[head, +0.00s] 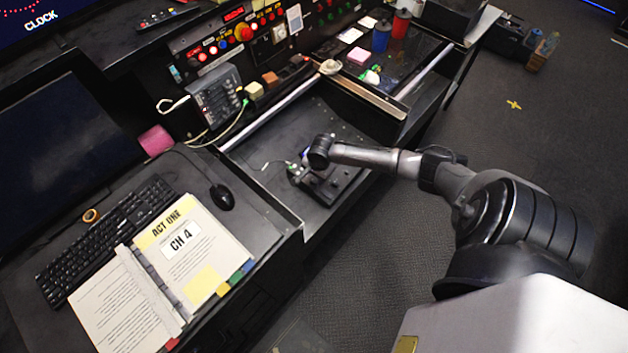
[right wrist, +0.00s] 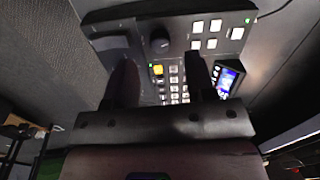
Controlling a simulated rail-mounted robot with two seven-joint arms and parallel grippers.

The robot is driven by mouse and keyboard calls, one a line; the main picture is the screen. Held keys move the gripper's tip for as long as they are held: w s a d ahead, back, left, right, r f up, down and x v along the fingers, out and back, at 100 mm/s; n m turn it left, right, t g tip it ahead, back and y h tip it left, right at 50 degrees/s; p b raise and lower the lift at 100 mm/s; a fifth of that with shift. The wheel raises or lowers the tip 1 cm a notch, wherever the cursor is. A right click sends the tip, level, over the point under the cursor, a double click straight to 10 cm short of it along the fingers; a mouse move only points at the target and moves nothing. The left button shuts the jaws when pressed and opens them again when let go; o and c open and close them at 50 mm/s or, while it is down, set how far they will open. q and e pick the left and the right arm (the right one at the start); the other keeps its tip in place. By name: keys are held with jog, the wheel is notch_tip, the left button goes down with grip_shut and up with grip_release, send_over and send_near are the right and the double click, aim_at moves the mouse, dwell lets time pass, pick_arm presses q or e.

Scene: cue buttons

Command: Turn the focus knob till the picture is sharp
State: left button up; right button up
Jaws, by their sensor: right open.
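My right gripper (right wrist: 160,60) is open and empty, its two dark fingers pointing at a control panel (right wrist: 185,28). A dark round knob (right wrist: 159,41) stands on the panel just beyond the gap between the fingertips, apart from them as far as I can see; it may be the focus knob. A small screen (right wrist: 228,80) with a bluish picture is right of the right finger; its sharpness is too small to tell. In the head view my right gripper (head: 314,180) is over a small black control unit (head: 346,180) in the desk recess, hiding part of it. My left gripper is out of view.
In the head view an open binder (head: 195,250), a keyboard (head: 107,240) and a mouse (head: 222,197) lie on the left desk. A grey box with cables (head: 217,97) stands behind the recess.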

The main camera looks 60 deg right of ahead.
aim_at(314, 180)
jog(key=f, duration=0.3)
jog(key=shift+w+f+b, duration=0.3)
jog(key=shift+f+b, duration=0.05)
jog(key=shift+b, duration=0.05)
jog(key=shift+f, duration=0.25)
